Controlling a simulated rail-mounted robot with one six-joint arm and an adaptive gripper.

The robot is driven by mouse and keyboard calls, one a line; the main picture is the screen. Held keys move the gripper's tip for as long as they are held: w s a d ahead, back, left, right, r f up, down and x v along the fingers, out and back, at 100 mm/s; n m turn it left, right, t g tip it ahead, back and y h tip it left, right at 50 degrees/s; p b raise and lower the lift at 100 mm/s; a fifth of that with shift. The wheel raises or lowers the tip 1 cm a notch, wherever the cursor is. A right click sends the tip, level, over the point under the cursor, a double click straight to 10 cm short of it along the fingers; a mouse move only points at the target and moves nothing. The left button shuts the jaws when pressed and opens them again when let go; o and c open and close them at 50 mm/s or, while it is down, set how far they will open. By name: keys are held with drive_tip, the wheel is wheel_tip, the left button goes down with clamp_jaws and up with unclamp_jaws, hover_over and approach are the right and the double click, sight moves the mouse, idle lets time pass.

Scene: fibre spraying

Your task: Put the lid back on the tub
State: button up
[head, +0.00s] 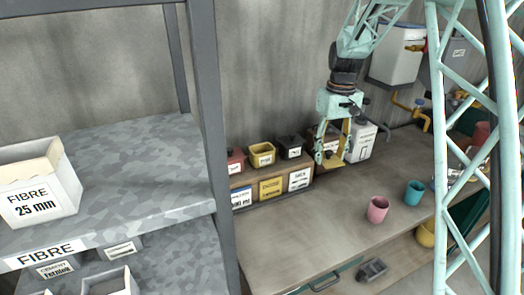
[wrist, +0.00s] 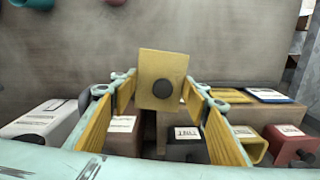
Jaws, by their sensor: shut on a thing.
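The yellow lid (wrist: 162,65), a square plate with a dark round knob, is held between the fingertips of my gripper (wrist: 160,84) in the wrist view. The open yellow tub (head: 262,158) stands on the shelf box, between the red and black tubs. It also shows at the lower right of the wrist view (wrist: 250,147). The lid is apart from the tub.
The red tub (head: 235,167) and black tub (head: 290,151) flank the yellow one. A pink cup (head: 377,210) and a teal cup (head: 413,193) stand on the bench (head: 300,235), whose front left is clear. A grey rack post (head: 212,130) is at left.

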drive_tip(key=s+a+r+n+p, duration=0.2)
drive_tip(key=s+a+n+p, duration=0.1)
drive_tip(key=a+n, duration=0.3)
drive_tip(key=s+a+r+n+p, duration=0.2)
drive_tip(key=a+n, duration=0.5)
drive_tip(key=a, duration=0.4)
drive_tip(key=s+a+r+n+p, duration=0.1)
drive_tip(key=s+a+n+p, duration=0.3)
drive_tip(key=a, duration=0.5)
drive_tip(key=shift+s+r+n+p, duration=0.4)
drive_tip(key=shift+n+p, duration=0.2)
drive_tip(key=shift+n, duration=0.7)
drive_tip(key=shift+w, duration=0.15)
drive_tip(key=w+d+f+p, duration=0.1)
drive_tip(key=w+p, duration=0.1)
drive_tip(key=w, duration=1.3)
drive_tip(key=shift+w+d+f, duration=0.25)
drive_tip(key=shift+w+d, duration=0.1)
drive_tip(key=shift+d, duration=0.05)
drive_tip(key=shift+f, duration=0.15)
drive_tip(key=shift+f, duration=1.6)
drive_tip(key=shift+f, duration=0.35)
